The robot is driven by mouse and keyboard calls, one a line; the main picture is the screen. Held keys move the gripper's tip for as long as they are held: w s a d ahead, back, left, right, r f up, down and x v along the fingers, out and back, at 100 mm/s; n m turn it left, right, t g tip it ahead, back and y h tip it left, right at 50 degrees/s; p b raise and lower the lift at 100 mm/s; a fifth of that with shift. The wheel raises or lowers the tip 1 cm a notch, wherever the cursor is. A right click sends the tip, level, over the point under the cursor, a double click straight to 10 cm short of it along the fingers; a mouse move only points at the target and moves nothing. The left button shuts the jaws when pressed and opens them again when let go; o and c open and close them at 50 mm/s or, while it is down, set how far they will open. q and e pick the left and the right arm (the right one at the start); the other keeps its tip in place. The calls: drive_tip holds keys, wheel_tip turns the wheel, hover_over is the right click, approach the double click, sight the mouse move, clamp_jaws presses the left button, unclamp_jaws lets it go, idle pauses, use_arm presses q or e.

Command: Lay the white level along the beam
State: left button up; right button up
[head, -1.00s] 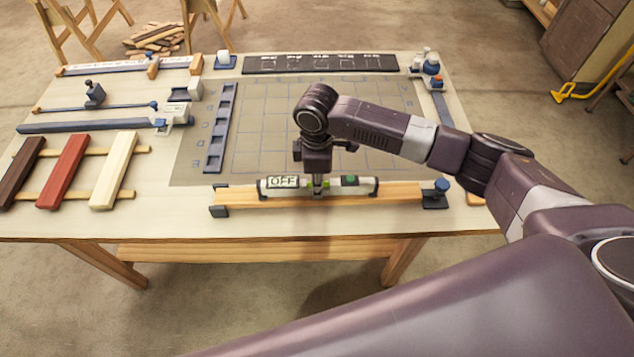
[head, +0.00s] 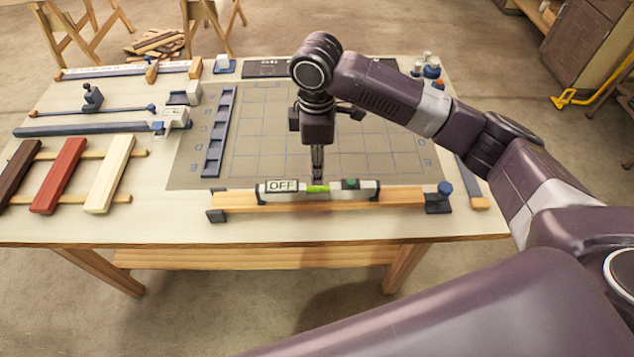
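The white level (head: 361,191) lies lengthwise along the top of the wooden beam (head: 400,198). It has an "OFF" label at its left, a green vial in the middle and a dark patch with a green mark at its right. The beam sits between dark end holders near the table's front edge. My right gripper (head: 318,178) points down just above or behind the middle of the level. Its fingers look close together, with nothing visible between them, and seem apart from the level. My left gripper is out of view.
A dark gridded mat (head: 270,135) covers the table's middle. Dark, red and cream bars (head: 110,172) lie on wooden strips at the left. Clamps and a long blue bar (head: 85,129) lie behind them. A blue-capped end holder (head: 438,198) stands at the beam's right end.

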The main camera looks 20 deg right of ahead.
wheel_tip(320, 180, up, 4)
drive_tip(key=shift+f, duration=0.15)
drive_tip(key=shift+f, duration=0.1)
idle(0.4)
